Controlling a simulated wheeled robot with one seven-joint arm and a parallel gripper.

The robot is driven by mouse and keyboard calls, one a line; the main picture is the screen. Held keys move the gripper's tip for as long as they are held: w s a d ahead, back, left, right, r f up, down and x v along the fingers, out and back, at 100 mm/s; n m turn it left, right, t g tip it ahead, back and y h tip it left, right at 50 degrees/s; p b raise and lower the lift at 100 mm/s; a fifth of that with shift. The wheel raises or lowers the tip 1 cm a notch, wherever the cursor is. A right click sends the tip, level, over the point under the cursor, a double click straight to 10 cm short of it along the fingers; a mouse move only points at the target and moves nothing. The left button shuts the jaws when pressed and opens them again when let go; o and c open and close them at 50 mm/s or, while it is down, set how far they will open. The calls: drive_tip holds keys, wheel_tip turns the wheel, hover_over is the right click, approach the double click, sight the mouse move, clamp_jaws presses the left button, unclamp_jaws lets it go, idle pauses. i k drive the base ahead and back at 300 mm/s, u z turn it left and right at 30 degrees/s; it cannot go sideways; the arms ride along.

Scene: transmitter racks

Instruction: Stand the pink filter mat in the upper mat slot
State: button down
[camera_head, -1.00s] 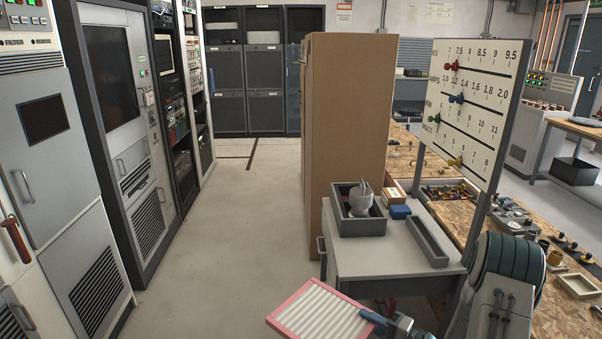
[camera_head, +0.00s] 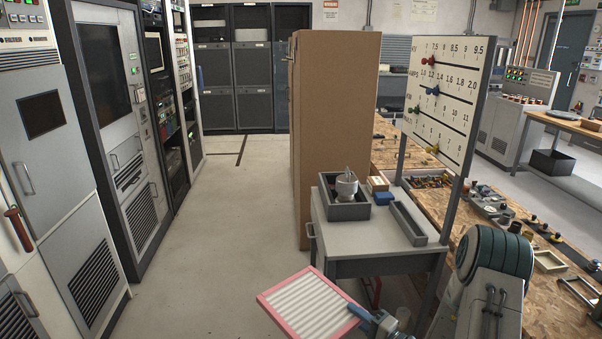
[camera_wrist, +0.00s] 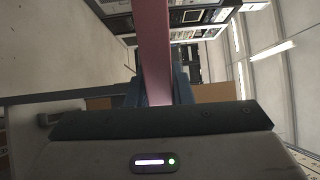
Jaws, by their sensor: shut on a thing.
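The pink filter mat (camera_head: 308,306) has a pink frame and white pleats. It is held out in front of me at the bottom of the head view, its pleated face tilted upward. My gripper (camera_head: 368,318) is shut on the mat's right edge with its blue fingers. In the wrist view the mat (camera_wrist: 154,50) shows edge-on as a pink strip between the blue fingers (camera_wrist: 156,90). I cannot make out the upper mat slot in these frames.
Grey and white racks (camera_head: 115,100) line the left side. A brown cabinet (camera_head: 337,130) and a grey cart (camera_head: 375,240) stand right of the aisle, near the mat. A meter board (camera_head: 450,90) rises behind the cart. The aisle floor (camera_head: 235,220) is clear.

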sight(408, 217)
drive_tip(key=z, duration=3.6)
drive_tip(key=k, duration=2.05)
drive_tip(key=u, duration=1.95)
drive_tip(key=i, duration=1.25)
